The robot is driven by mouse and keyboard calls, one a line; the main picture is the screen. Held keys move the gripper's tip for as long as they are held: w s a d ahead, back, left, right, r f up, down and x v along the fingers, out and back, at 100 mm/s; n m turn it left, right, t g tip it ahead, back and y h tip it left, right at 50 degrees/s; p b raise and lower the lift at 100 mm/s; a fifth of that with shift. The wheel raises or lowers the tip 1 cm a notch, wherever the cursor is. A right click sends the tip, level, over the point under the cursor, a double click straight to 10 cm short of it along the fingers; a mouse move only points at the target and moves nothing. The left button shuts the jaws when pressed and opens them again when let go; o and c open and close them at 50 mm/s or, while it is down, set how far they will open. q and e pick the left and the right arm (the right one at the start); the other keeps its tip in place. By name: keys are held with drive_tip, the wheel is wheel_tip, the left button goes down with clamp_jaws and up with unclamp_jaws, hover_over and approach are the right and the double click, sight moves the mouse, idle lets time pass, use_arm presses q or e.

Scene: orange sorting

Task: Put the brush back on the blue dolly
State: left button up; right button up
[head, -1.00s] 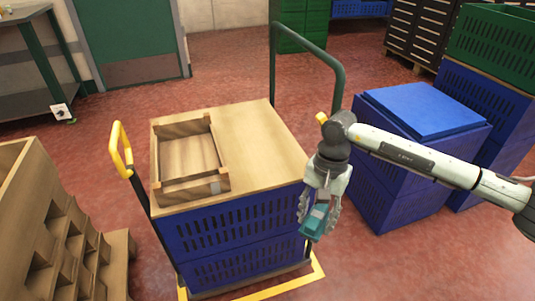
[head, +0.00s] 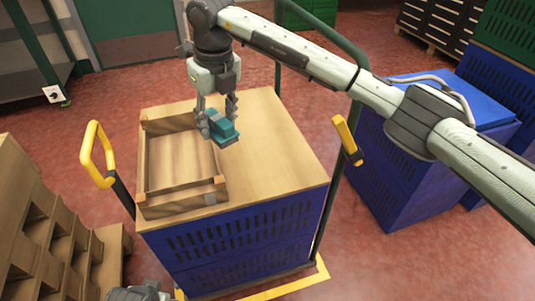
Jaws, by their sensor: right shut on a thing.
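The brush (head: 228,134) is a small teal block with a grey part. My right gripper (head: 213,122) is shut on it, pointing down at the inner right side of the wooden tray. The brush shows over the wooden top (head: 275,160); I cannot tell whether it touches it. The dolly carries blue crates (head: 245,235) under this top, with yellow handles (head: 93,160) and a green bar frame (head: 335,50). My left gripper does not show; only a grey part of mine shows at the bottom edge.
An open wooden tray (head: 160,205) sits on the left of the top; the right of the top is bare. Lidded blue crates (head: 400,170) stand to the right. A wooden rack (head: 40,220) stands at the left. Red floor lies between them.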

drive_tip(key=d+f, duration=0.2)
drive_tip(key=d, duration=0.1)
drive_tip(key=w+d+f+p, duration=0.1)
drive_tip(key=d+f, duration=0.1)
drive_tip(key=d, duration=0.2)
drive_tip(key=d+f, duration=0.2)
drive_tip(key=d, duration=0.1)
drive_tip(key=shift+w+d+f+p, duration=0.15)
drive_tip(key=shift+w+d+p, duration=0.1)
drive_tip(key=shift+w+p, duration=0.05)
wheel_tip(320, 180, down, 4)
drive_tip(key=shift+f+p, duration=0.1)
drive_tip(key=shift+p, duration=0.2)
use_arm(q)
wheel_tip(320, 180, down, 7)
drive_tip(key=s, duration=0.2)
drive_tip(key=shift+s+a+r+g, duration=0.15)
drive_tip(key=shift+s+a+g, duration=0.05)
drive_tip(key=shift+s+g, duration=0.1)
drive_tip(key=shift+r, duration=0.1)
use_arm(e)
drive_tip(key=shift+f, duration=0.1)
drive_tip(key=o, duration=1.1)
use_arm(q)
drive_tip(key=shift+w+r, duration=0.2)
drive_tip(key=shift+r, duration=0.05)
